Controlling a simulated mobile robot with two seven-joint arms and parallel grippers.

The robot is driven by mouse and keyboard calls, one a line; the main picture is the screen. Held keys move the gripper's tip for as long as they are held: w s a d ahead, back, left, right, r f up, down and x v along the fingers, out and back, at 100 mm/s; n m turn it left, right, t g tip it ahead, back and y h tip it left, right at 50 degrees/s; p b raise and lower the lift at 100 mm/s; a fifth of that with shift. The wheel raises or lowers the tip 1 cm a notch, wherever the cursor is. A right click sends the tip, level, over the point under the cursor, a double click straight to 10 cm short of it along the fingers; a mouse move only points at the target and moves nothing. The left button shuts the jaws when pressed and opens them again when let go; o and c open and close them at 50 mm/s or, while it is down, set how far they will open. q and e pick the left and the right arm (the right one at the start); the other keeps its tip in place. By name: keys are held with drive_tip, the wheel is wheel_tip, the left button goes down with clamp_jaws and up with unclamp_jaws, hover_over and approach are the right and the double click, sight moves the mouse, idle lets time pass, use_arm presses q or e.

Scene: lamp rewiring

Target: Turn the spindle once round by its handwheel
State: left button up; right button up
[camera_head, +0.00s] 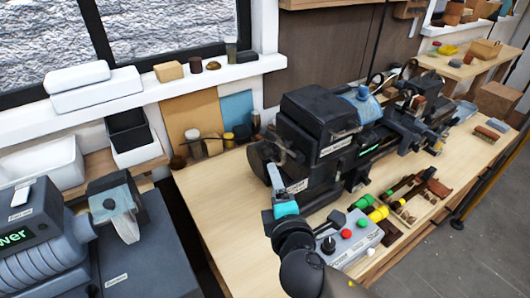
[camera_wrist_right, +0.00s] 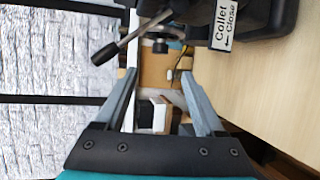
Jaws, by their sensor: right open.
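The lathe (camera_head: 318,112) stands on the wooden bench, its dark headstock toward the left. A dark round wheel (camera_head: 257,162), which looks like the spindle handwheel, is at the headstock's left end. My right gripper (camera_head: 274,172) is beside this end, its arm rising from the bottom of the head view and partly hiding it. In the wrist view the right gripper (camera_wrist_right: 160,82) is open, with nothing between its fingers. A lever with a black grip (camera_wrist_right: 118,46) lies beyond the fingertips, near the "Collet Close" label (camera_wrist_right: 224,25). Whether the fingers touch the wheel cannot be told. My left gripper is not in view.
A grey control box (camera_head: 347,243) with coloured buttons is right of my right forearm. Small tools and yellow and green pieces (camera_head: 378,208) lie beyond it. The bench top (camera_head: 212,197) is clear left of the headstock. A grey machine (camera_head: 62,240) stands at the left.

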sight(266, 157)
drive_tip(key=x, duration=1.4)
drive_tip(key=shift+w, duration=0.1)
drive_tip(key=shift+c, duration=0.2)
clamp_jaws()
idle(0.3)
